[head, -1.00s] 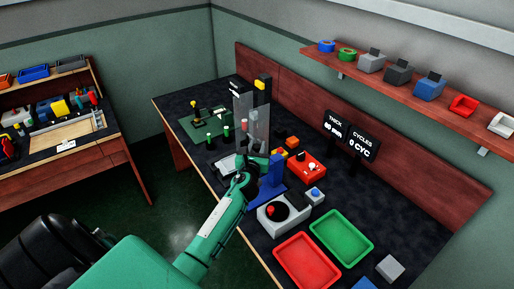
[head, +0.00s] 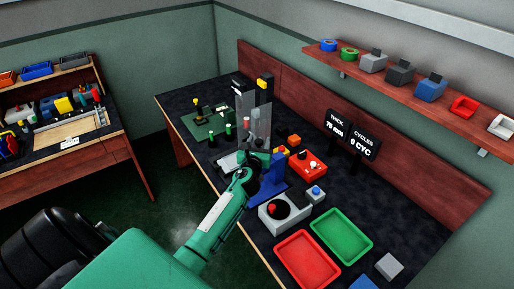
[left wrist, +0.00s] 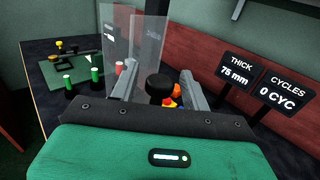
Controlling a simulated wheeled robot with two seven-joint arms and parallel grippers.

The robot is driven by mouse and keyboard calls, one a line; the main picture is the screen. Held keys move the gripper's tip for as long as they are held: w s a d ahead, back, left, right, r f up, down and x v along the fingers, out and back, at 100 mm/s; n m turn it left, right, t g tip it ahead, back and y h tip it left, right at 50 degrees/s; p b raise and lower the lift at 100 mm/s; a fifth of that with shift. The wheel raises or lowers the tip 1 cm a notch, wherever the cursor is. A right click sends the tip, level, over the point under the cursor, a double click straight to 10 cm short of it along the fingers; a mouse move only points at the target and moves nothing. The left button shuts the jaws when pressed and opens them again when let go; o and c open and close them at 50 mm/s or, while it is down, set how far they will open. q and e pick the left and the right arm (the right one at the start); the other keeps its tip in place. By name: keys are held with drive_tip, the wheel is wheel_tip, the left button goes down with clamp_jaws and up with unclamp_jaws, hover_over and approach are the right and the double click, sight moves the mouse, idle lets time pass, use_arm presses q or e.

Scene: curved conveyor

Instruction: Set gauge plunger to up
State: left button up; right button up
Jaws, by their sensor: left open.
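The blue gauge stand (head: 268,186) stands on the dark bench in the head view, beside my left gripper (head: 256,160). My left gripper is open at the upper part of the stand, and its wrist hides part of the gauge. In the left wrist view a round black knob (left wrist: 159,86), which looks like the plunger's top, sits between the spread fingers of the gripper (left wrist: 158,90). I cannot tell whether a finger touches it. My right gripper is out of view.
A clear upright panel (head: 256,120) stands just behind the gauge. A red box (head: 308,163), a grey unit with a red dome (head: 285,211), a red tray (head: 306,260) and a green tray (head: 341,233) lie to the right. A cycles display (left wrist: 280,92) reads 0 CYC.

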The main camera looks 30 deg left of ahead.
use_arm(q)
drive_tip(key=b+v, duration=0.2)
drive_tip(key=v, duration=1.1)
drive_tip(key=shift+s+d, duration=0.2)
drive_tip(key=shift+s, duration=0.15)
